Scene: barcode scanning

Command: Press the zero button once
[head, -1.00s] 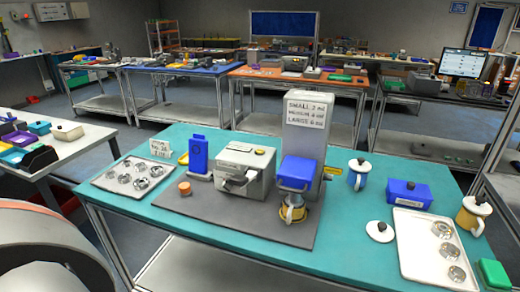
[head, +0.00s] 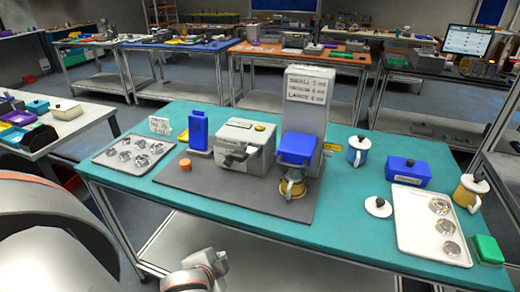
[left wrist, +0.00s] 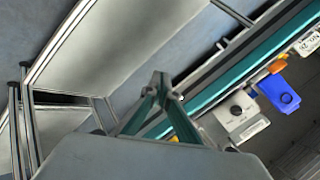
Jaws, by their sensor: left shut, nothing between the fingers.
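I cannot make out a button marked zero in either view. The grey box-shaped machine (head: 247,146) stands on the dark mat and has a small dark and yellow spot on top. In the left wrist view the grey machine (left wrist: 238,117) shows a dark round knob. Left of it stands a blue upright device (head: 198,130); in the left wrist view this blue device (left wrist: 278,92) shows a dark round spot. My left gripper (left wrist: 160,80) is shut and empty, apart from the machines; the head view shows only my arm low at the bottom edge. My right gripper is not in view.
A blue-topped dispenser (head: 297,150) with a metal cup stands right of the machine. An orange cork (head: 185,165) sits on the mat (head: 225,192). Trays (head: 410,212) lie at both ends of the teal table (head: 345,230). The table's front strip is clear.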

